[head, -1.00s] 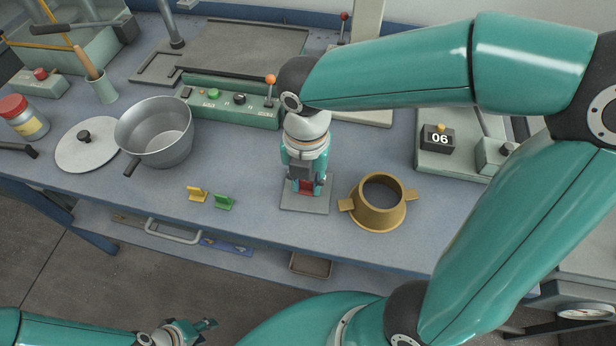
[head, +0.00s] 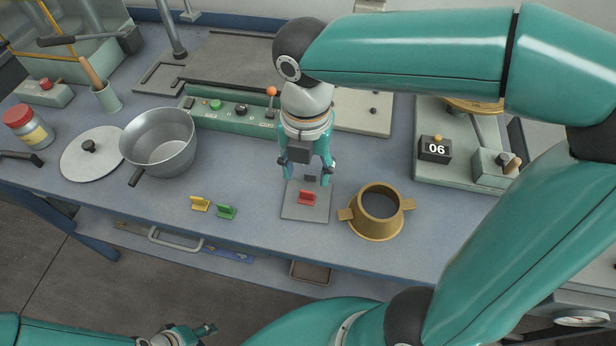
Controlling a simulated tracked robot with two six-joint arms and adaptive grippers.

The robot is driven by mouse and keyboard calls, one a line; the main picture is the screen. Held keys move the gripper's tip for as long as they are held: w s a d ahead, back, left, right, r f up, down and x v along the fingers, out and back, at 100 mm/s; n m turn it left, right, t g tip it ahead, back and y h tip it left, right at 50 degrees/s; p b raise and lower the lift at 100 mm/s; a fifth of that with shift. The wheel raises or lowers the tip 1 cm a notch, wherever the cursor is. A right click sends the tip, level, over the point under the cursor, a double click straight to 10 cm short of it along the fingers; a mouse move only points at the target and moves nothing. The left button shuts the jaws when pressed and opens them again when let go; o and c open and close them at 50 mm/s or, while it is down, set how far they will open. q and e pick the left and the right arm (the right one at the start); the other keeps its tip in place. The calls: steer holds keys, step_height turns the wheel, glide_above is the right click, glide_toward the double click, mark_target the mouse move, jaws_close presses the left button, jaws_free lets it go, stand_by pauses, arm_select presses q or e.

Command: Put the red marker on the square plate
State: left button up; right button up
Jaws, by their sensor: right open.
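The red marker (head: 306,198) rests on the square plate (head: 291,211), a flat grey plate near the bench's front edge. My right gripper (head: 308,181) is open and empty just above and behind the marker, apart from it, with its fingers pointing down. My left gripper (head: 205,331) is low at the bottom of the view, in front of the bench and away from the plate. Its fingers are small and seen edge-on, so I cannot tell whether they are open.
A yellow marker (head: 200,204) and a green marker (head: 226,212) stand left of the plate. A brass ring-shaped pot (head: 378,228) is close on its right. A steel pot (head: 150,147) and its lid (head: 92,160) are at left. A control box (head: 229,114) lies behind.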

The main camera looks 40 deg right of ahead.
mark_target(307, 192)
step_height(307, 192, up, 5)
steer(key=shift+p, duration=0.35)
stand_by(0.3)
